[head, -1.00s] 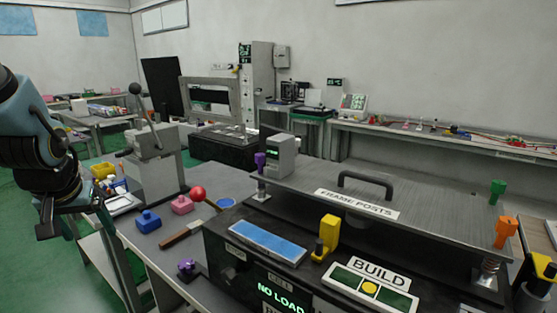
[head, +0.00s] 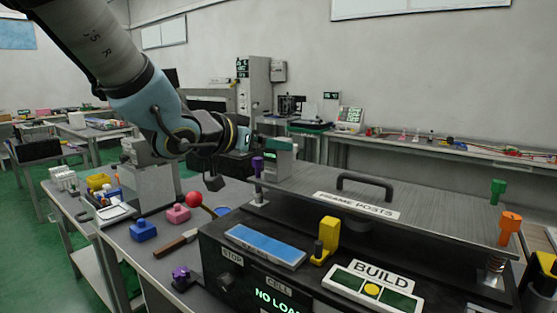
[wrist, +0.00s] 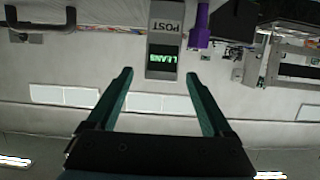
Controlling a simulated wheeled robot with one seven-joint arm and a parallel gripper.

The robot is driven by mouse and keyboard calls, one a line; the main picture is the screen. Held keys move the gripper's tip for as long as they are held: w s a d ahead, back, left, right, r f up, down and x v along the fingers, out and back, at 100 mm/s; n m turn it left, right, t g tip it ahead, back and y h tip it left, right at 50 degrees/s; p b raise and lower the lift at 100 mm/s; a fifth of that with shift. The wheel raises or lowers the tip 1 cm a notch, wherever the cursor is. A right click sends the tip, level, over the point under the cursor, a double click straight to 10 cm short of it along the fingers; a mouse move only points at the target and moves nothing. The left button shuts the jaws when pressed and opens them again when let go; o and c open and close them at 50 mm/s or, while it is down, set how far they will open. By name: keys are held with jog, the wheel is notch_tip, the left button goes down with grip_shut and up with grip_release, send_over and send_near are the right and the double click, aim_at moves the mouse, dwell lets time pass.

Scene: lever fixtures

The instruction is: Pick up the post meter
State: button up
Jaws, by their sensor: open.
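The post meter (head: 283,160) is a grey box with a small green display. It stands at the left end of the frame posts plate, beside the purple-topped post (head: 257,166). My gripper (head: 246,141) is close to it on the left in the head view, partly overlapping it. In the wrist view, which is upside down, the meter (wrist: 164,35) shows its POST label and lit display. My open gripper (wrist: 158,76) has its two fingers to either side of the meter's near end, with nothing held. Whether the fingers reach past its face I cannot tell.
The plate (head: 420,211) has a dark handle (head: 366,186) and green and orange posts at its right. A red-knobbed lever (head: 195,200), pink and blue blocks and a yellow lever (head: 326,238) stand in front. Free air lies above the plate.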

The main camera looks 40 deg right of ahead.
jog(key=shift+p+x, duration=1.25)
jog(key=shift+x, duration=2.35)
grip_shut()
